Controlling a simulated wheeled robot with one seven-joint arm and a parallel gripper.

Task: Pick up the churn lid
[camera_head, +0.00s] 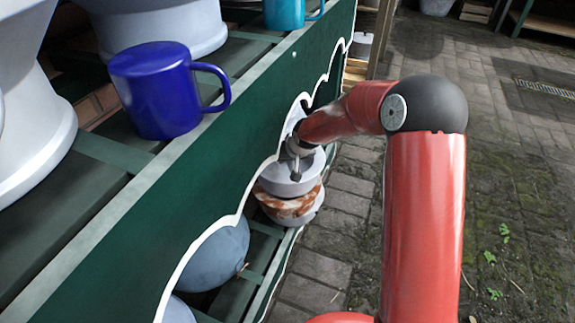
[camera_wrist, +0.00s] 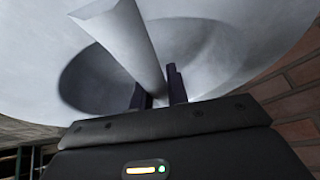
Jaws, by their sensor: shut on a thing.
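The churn lid (camera_head: 279,184) is a pale grey round disc at the top of a rust-stained churn (camera_head: 290,206) on the lower shelf. In the wrist view the lid (camera_wrist: 235,45) fills most of the upper picture, with a round hollow and a pale bar-like handle (camera_wrist: 125,38) across it. My gripper (camera_head: 297,165) reaches down over the lid. In the wrist view its two dark fingers (camera_wrist: 158,88) stand on either side of the handle, shut on it. I cannot tell whether the lid is apart from the churn.
The green shelf (camera_head: 130,235) has a wavy white-edged front board close to my arm. A blue mug (camera_head: 155,95) and a teal mug (camera_head: 284,13) stand on the upper shelf. A blue-grey round vessel (camera_head: 215,255) sits lower down. Paved ground (camera_head: 345,190) lies open to the right.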

